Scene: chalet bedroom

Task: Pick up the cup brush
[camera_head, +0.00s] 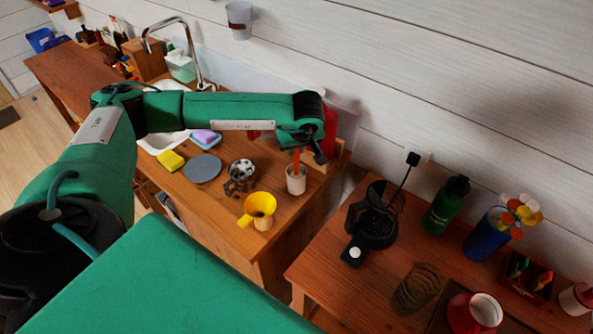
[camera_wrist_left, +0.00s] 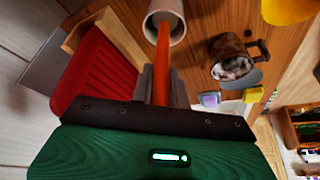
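The cup brush (camera_head: 297,160) has an orange-red handle and stands in a white cup (camera_head: 296,182) near the right end of the wooden counter. In the left wrist view the handle (camera_wrist_left: 163,62) runs down into the white cup (camera_wrist_left: 174,22); the brush head is hidden inside. My left gripper (camera_head: 304,151) is over the cup at the handle's upper part. In the wrist view its fingers (camera_wrist_left: 162,88) lie close on both sides of the handle and look shut on it. My right gripper is not in view.
A red rack piece (camera_wrist_left: 95,78) stands close beside the cup by the wall. A metal mug (camera_head: 240,173), yellow funnel (camera_head: 259,204), grey disc (camera_head: 203,168) and yellow sponge (camera_head: 171,161) are nearby. A coffee maker (camera_head: 376,222) stands on the separate right table.

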